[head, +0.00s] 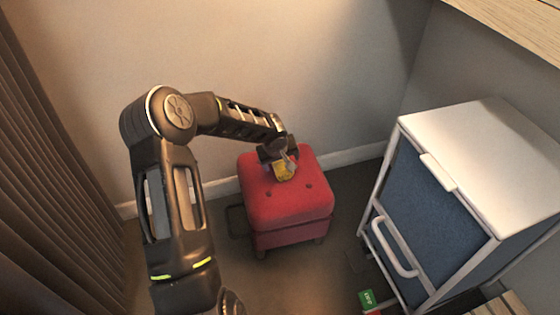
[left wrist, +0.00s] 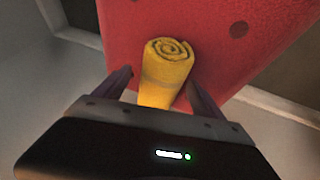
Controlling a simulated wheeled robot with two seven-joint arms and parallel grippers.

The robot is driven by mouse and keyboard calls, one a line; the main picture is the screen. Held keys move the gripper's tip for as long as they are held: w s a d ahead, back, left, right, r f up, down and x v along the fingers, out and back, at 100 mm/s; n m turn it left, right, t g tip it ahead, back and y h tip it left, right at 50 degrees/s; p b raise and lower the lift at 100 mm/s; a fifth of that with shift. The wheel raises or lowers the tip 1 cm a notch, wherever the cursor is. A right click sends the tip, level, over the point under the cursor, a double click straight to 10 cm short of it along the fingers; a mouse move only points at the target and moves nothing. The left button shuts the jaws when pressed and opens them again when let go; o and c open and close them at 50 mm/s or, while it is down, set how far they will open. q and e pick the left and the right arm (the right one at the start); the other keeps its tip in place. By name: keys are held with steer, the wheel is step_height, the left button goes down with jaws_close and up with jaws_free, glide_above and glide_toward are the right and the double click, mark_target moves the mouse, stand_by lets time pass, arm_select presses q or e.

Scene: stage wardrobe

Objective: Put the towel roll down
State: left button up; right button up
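The yellow towel roll (head: 284,171) is over the top of the red stool (head: 285,204) in the head view. In the left wrist view the towel roll (left wrist: 168,68) shows its spiral end, with its lower part hidden behind my gripper body. My left gripper (left wrist: 160,76) has one finger on each side of the roll. A gap shows beside the left finger, so it looks open around the roll. In the head view my left gripper (head: 281,160) partly covers the roll. My right gripper is not in view.
A white-framed cart with blue fabric sides (head: 437,205) and a handle stands to the right of the stool. A small green box (head: 368,298) is low by the cart. A brown curtain (head: 45,160) hangs at left. The stool's front top is bare.

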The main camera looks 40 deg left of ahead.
arm_select(q)
steer(key=shift+r, duration=0.15)
steer(key=shift+r+p, duration=0.2)
steer(key=shift+p, duration=0.2)
steer(key=p+v, duration=0.4)
steer(key=v, duration=0.7)
steer(key=shift+s+r, duration=0.25)
steer(key=shift+r, duration=0.05)
steer(key=shift+d, duration=0.1)
